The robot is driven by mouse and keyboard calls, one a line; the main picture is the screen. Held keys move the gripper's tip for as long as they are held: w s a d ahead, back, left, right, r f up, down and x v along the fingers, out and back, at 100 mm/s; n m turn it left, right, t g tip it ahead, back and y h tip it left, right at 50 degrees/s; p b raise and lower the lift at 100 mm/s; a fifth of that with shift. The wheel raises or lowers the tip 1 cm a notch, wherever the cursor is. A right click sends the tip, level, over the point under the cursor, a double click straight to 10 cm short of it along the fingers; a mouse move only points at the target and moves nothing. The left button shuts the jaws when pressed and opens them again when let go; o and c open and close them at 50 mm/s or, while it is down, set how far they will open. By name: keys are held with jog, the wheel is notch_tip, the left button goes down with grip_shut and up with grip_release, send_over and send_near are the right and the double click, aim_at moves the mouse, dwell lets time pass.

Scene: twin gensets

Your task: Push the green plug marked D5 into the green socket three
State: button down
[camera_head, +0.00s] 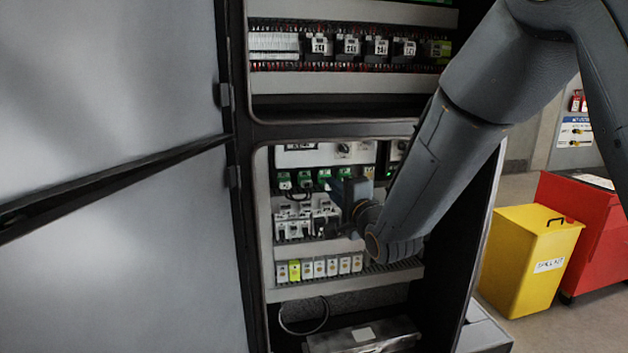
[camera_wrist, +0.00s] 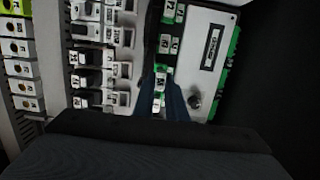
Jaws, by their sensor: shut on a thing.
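My gripper (camera_wrist: 163,92) is shut on a green plug (camera_wrist: 160,80) with a white label, at the row of green sockets along the edge of the white controller (camera_wrist: 206,70). The label is too small to read surely as D5. In the head view my gripper (camera_head: 345,187) is at the right end of the row, below the controller (camera_head: 312,158). Other green plugs with white tags (camera_head: 304,179) sit in the row to its left. They also show in the wrist view (camera_wrist: 165,43). My fingers partly hide the socket, so I cannot tell how deep the plug is.
White breakers (camera_head: 300,222) and a row of small white and yellow modules (camera_head: 320,267) lie below. Black cables loop under the plugs. Cabinet doors (camera_head: 120,200) stand at the left. A yellow bin (camera_head: 528,262) and a red cabinet (camera_head: 585,235) stand at the right.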

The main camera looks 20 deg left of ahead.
jog(key=shift+b+x, duration=0.7)
jog(key=shift+x, duration=0.8)
dwell(2.2)
jog(key=c, duration=1.7)
grip_release()
jog(key=shift+w+d, duration=0.1)
jog(key=shift+d, duration=0.05)
jog(key=b+v, duration=0.2)
jog(key=v, duration=0.6)
jog(key=s+d+f+n+g+h, duration=0.15)
jog(key=d+f+h, duration=0.25)
jog(key=d+f, duration=0.45)
jog(key=s+d+f+n+g+h, duration=0.1)
jog(key=d+f+n+g+h, duration=0.3)
jog(key=d, duration=0.7)
jog(key=s+d+f+n+g+h, duration=0.1)
jog(key=s+d+f+g, duration=0.1)
jog(key=s+d, duration=0.3)
jog(key=s+d+f+n+g+h, duration=0.1)
jog(key=s+d+f+n+g, duration=0.1)
jog(key=s+d, duration=0.4)
jog(key=s+d+f+n+g+h, duration=0.1)
jog(key=s+d+f+g, duration=0.3)
jog(key=s, duration=0.7)
jog(key=shift+d+f+n, duration=0.35)
jog(key=shift+d+f, duration=0.45)
jog(key=shift+f, duration=0.25)
